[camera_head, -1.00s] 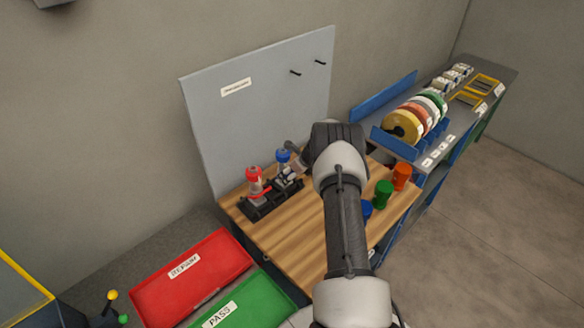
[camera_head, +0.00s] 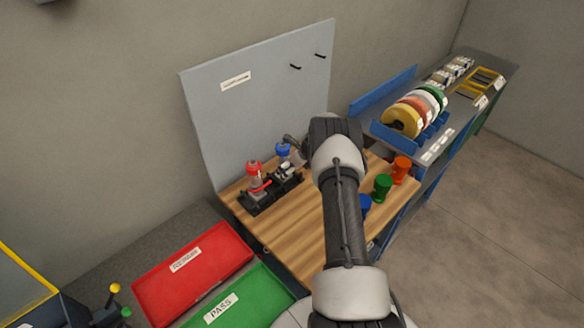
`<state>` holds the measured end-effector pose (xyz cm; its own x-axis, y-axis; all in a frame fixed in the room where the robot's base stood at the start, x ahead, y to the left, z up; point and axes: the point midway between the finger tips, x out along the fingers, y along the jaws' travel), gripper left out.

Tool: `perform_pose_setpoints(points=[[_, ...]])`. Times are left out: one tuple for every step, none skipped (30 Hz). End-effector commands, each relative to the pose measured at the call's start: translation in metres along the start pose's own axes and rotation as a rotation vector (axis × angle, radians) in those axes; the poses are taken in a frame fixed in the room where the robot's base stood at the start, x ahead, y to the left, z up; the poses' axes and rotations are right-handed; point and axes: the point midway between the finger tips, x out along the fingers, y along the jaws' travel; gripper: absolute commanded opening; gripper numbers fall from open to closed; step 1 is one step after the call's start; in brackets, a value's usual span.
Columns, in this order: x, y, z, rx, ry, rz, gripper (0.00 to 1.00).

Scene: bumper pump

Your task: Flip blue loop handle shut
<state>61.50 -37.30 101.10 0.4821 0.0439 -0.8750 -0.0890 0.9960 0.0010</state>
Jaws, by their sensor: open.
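The blue-topped pump unit (camera_head: 283,152) stands on a black base (camera_head: 258,205) on the wooden bench top. Its blue loop handle is too small to make out, so I cannot tell whether it is up or down. A red-topped unit (camera_head: 253,168) with a red lever (camera_head: 260,187) stands to its left on the same base. My gripper (camera_head: 292,140) is open, just right of and close to the blue top. My wrist hides most of it, and I cannot tell whether it touches the unit.
Green (camera_head: 382,187), orange (camera_head: 401,169) and blue (camera_head: 364,205) spools stand right of my arm. A grey backboard (camera_head: 260,100) rises behind the bench. A red tray (camera_head: 195,272) and a green tray (camera_head: 240,300) lie in front. The wood between the base and my arm is clear.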

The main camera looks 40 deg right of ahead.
Motion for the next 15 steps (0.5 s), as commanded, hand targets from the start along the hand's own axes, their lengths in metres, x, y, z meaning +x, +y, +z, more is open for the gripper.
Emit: perform_pose_setpoints(points=[[0.000, 0.000, 0.000, 0.000, -0.001, -0.001, 0.90], [0.000, 0.000, 0.001, 0.000, -0.001, -0.001, 0.90], [0.000, 0.000, 0.001, 0.000, -0.001, -0.001, 0.90], [0.000, 0.000, 0.001, 0.000, -0.001, -0.001, 0.90], [0.000, 0.000, 0.001, 0.000, -0.001, -0.001, 0.90], [0.000, 0.000, 0.001, 0.000, -0.001, -0.001, 0.90], [-0.001, -0.001, 0.001, -0.001, -0.001, -0.001, 0.90], [-0.001, -0.001, 0.001, 0.000, -0.002, -0.002, 0.90], [-0.003, -0.001, 0.001, -0.001, -0.002, -0.002, 0.90], [-0.005, -0.001, 0.002, -0.001, -0.002, -0.002, 0.90], [-0.008, -0.001, 0.002, 0.000, -0.002, -0.002, 0.90], [-0.012, -0.002, 0.002, 0.000, -0.002, -0.003, 0.90], [-0.017, -0.002, 0.002, 0.001, -0.002, -0.003, 0.90], [-0.022, -0.002, 0.002, 0.001, -0.003, -0.003, 0.90], [-0.029, -0.002, 0.002, 0.001, -0.003, -0.003, 0.90]])
